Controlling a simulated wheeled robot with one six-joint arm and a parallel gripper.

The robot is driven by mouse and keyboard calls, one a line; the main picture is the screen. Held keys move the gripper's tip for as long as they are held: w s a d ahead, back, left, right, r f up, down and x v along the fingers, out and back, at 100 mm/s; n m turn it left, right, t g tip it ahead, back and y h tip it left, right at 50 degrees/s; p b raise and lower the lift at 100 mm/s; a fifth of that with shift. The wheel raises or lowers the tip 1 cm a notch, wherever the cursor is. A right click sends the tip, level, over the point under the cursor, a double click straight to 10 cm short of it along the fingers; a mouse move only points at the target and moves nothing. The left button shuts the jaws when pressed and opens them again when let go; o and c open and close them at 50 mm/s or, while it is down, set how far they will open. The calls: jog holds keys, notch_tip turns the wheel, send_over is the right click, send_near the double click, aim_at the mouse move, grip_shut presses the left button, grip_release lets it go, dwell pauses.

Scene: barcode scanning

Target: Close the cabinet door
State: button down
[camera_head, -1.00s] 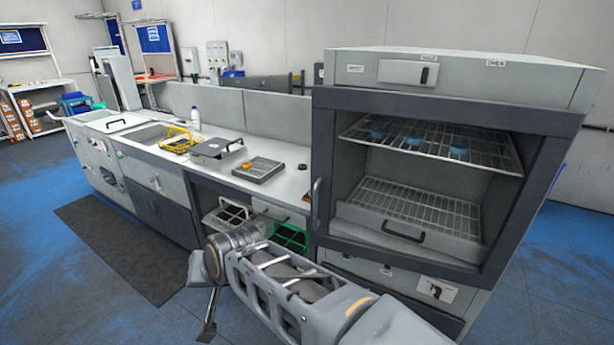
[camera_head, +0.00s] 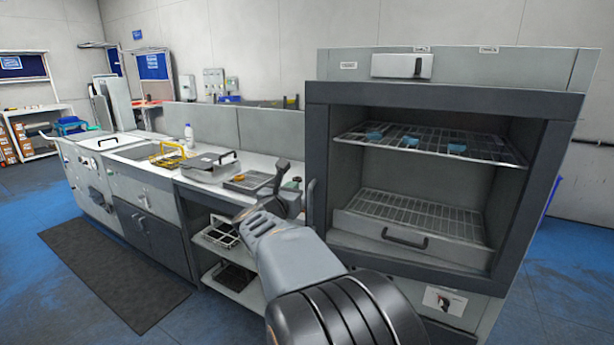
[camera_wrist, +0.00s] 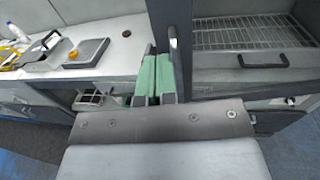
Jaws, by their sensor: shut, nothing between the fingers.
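The tall grey cabinet (camera_head: 345,150) stands at right. Its dark front frame (camera_head: 450,95) surrounds an interior with wire racks. An upright metal handle (camera_head: 310,203) is on the frame's left edge and also shows in the wrist view (camera_wrist: 172,42). The frame looks nearly flush with the cabinet body; I cannot tell whether a small gap remains. My gripper (camera_wrist: 154,58) is shut and empty, its green fingers just left of the handle in the wrist view; contact is unclear. In the head view my wrist is left of the handle and the fingers are not clear.
Open shelves with baskets (camera_head: 222,232) are below. A dark mat (camera_head: 115,265) lies on the clear floor in front.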

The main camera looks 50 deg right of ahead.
aim_at(309, 170)
jog(key=p+x, duration=0.2)
jog(key=x, duration=0.9)
jog(key=shift+w+d+r+p, duration=0.1)
jog(key=shift+w+d+p, duration=0.1)
jog(key=shift+p, duration=0.1)
